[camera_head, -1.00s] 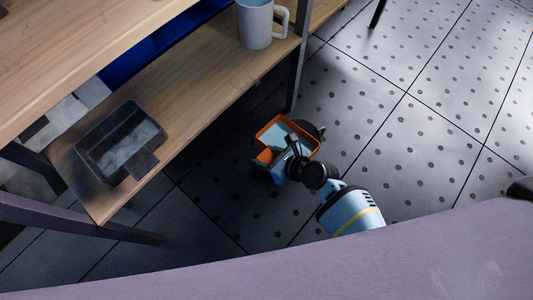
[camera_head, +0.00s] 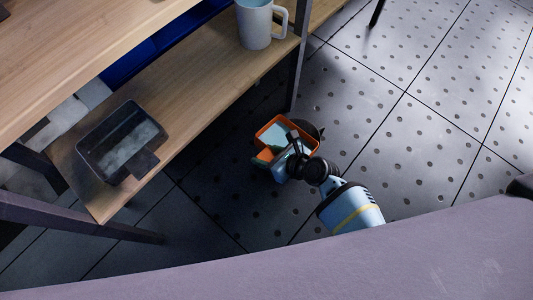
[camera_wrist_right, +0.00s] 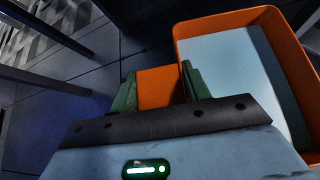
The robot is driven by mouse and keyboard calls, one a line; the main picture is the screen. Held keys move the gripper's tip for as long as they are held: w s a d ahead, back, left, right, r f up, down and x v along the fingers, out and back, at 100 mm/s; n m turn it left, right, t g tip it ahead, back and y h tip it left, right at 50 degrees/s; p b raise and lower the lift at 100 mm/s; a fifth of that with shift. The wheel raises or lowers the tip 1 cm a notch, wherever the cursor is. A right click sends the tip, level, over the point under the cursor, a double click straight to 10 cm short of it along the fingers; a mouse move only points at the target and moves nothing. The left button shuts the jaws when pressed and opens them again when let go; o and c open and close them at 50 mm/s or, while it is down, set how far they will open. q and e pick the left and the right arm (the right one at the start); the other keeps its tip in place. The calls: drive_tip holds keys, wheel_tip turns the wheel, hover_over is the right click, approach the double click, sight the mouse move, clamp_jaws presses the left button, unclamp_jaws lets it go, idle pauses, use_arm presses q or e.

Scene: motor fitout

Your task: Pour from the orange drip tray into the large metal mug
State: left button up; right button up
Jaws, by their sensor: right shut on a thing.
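The orange drip tray (camera_head: 264,136) is held above the dark floor, to the right of the lower shelf. A pale blue-grey surface shows inside it. My right gripper (camera_head: 270,157) is shut on the tray's orange handle; in the right wrist view the handle (camera_wrist_right: 159,88) sits between the two green fingers and the tray (camera_wrist_right: 245,20) reaches to the right. A large light-grey mug (camera_head: 255,25) with a handle stands upright on the wooden shelf at the top, apart from the tray. My left gripper is not in view.
A dark rectangular tray (camera_head: 106,175) with greyish contents and a handle sits on the lower shelf (camera_head: 185,125). A dark shelf post (camera_head: 297,75) stands between mug and tray. A dark round thing (camera_head: 314,129) is partly hidden behind the orange tray.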

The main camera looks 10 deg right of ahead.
drive_tip(key=shift+r, duration=0.2)
drive_tip(key=shift+r+p, duration=0.25)
drive_tip(key=shift+p, duration=0.15)
drive_tip(key=shift+w+r, duration=0.1)
idle(0.4)
drive_tip(key=shift+r+m+p, duration=0.25)
drive_tip(key=shift+m+p, duration=0.05)
drive_tip(key=shift+p, duration=0.05)
drive_tip(key=shift+d+g+y, duration=0.1)
drive_tip(key=shift+g+y, duration=0.2)
drive_tip(key=shift+w+r+p, duration=0.1)
drive_tip(key=shift+r+p, duration=0.25)
